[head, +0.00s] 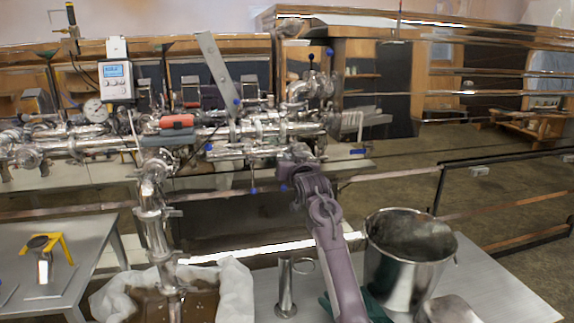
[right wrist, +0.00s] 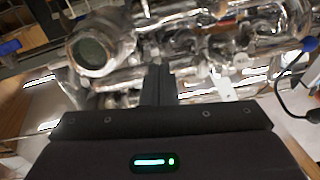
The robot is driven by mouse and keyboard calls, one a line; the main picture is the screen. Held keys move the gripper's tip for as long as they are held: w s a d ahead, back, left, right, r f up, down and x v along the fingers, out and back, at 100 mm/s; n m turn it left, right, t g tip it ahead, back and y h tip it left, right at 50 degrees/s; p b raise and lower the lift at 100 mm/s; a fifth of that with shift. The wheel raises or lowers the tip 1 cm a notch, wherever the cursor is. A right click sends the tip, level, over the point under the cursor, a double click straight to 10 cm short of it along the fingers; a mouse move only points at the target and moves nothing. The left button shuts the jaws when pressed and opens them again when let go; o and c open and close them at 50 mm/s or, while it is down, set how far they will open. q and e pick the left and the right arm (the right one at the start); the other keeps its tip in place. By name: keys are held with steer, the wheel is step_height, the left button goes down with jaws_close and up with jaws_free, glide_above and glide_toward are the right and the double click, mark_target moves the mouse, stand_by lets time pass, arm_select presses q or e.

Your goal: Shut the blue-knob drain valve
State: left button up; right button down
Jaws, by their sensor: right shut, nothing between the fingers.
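Several small blue knobs show on the steel pipework in the head view. I cannot tell which belongs to the drain valve. My right gripper (head: 295,154) reaches up to the front of the pipes, partly lost against the metal. In the right wrist view its dark fingers (right wrist: 158,84) are shut and empty, pointing at the pipework. A blue knob (right wrist: 309,44) on a dark lever is at the right edge there, apart from the fingers. My left gripper is not in view.
Open floor lies at the right.

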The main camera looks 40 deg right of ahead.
steer(key=s+a+f+n+g+y+p, duration=0.1)
steer(key=s+a+f+y+p, duration=0.1)
steer(key=s+f+p, duration=0.5)
steer(key=p, duration=0.1)
glide_toward(286, 187)
steer(key=w+d+r, duration=0.2)
steer(key=w, duration=0.4)
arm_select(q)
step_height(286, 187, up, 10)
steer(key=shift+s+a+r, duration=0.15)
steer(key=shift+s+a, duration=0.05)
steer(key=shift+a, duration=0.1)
arm_select(e)
steer(key=shift+w+d+f, duration=0.1)
steer(key=shift+w+f, duration=0.05)
steer(key=shift+f, duration=0.3)
steer(key=shift+w+d+f, duration=0.1)
steer(key=shift+w+f, duration=0.1)
steer(key=shift+f, duration=0.3)
